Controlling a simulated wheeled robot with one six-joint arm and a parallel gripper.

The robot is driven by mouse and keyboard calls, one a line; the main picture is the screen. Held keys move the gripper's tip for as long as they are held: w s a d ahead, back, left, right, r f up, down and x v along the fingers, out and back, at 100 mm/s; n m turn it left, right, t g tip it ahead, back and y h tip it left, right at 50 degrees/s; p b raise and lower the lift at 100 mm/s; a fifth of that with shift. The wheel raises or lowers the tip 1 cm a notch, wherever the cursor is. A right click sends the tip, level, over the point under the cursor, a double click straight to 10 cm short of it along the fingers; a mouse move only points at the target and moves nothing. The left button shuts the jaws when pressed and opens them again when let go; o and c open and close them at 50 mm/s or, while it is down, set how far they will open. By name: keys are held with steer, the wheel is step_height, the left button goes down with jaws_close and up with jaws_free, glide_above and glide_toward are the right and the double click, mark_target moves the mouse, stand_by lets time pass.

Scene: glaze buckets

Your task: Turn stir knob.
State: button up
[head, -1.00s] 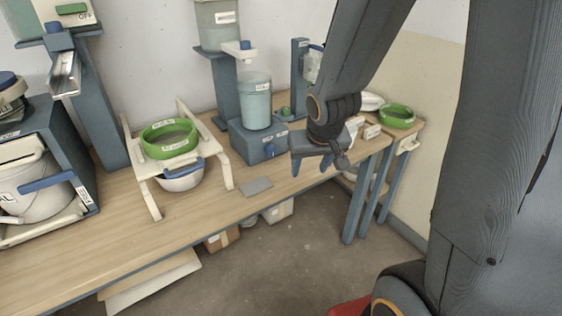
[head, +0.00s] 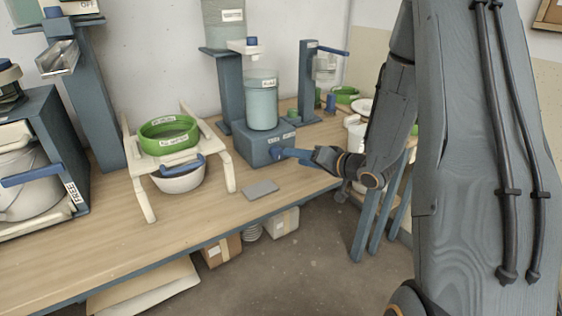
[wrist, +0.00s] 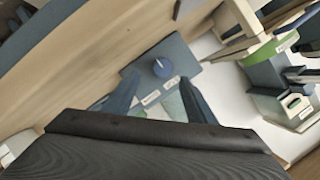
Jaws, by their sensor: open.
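The stir knob (wrist: 162,67) is a round blue knob with a pale pointer line. It sits on the front of the blue-grey stirrer base (head: 254,144), which carries a pale teal bucket (head: 262,103).
A white stand (head: 201,136) with a green ring (head: 168,145) and a white bowl (head: 180,180) stands left of the base. A grey plate (head: 261,189) lies on the wooden bench (head: 110,236) in front. A dispenser post (head: 307,75) rises behind right.

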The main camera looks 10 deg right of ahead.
mark_target(279, 154)
steer(key=shift+w+a+f, duration=0.1)
steer(key=shift+w+a, duration=0.15)
steer(key=shift+a, duration=0.05)
steer(key=shift+p+x, duration=0.3)
steer(key=shift+x, duration=3.25)
steer(key=shift+a, duration=0.1)
steer(key=c, duration=1)
steer(key=shift+c, duration=0.2)
steer(key=shift+n, duration=0.3)
